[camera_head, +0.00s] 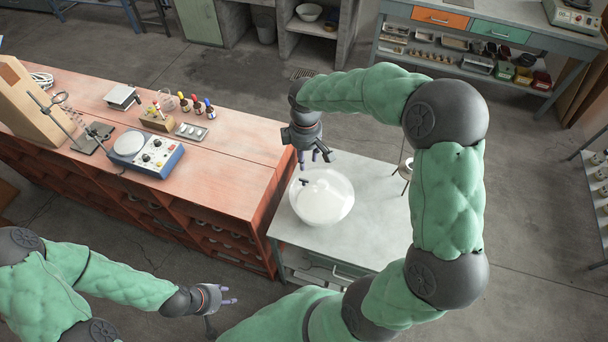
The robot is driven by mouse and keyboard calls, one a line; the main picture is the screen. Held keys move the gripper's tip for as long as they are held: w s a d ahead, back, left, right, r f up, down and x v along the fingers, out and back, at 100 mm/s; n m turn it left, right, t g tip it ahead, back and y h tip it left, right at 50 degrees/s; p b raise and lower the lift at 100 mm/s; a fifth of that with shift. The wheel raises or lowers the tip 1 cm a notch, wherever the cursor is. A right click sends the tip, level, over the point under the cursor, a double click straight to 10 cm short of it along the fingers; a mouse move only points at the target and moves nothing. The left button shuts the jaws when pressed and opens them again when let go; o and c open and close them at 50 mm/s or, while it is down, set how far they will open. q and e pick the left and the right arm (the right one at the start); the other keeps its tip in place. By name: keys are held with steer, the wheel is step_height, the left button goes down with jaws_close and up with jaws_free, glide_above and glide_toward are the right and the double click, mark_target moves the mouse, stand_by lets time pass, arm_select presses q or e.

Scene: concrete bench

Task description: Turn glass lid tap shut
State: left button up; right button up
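A rounded glass vessel with a clear lid (322,205) stands on the grey bench (375,190), with a whitish inside. A small dark piece (305,182) shows at the upper left of the lid; it may be the tap, but it is too small to tell how it is turned. My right gripper (316,156) is just above and behind the vessel, pointing down, its fingers apart and empty. It appears not to touch the lid. My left gripper (231,295) is low at the front left, away from the vessel, with its fingers apart and empty.
A red wooden counter (225,150) stands left of the bench, bearing a blue-white hotplate (147,152), dropper bottles (197,107) and a clamp stand (92,137). A small metal stand (405,169) is right of the vessel. The bench front is clear.

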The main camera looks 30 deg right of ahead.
mark_target(304, 182)
step_height(304, 182, down, 10)
steer(key=shift+f+b, duration=0.1)
steer(key=shift+b, duration=0.35)
jaws_close()
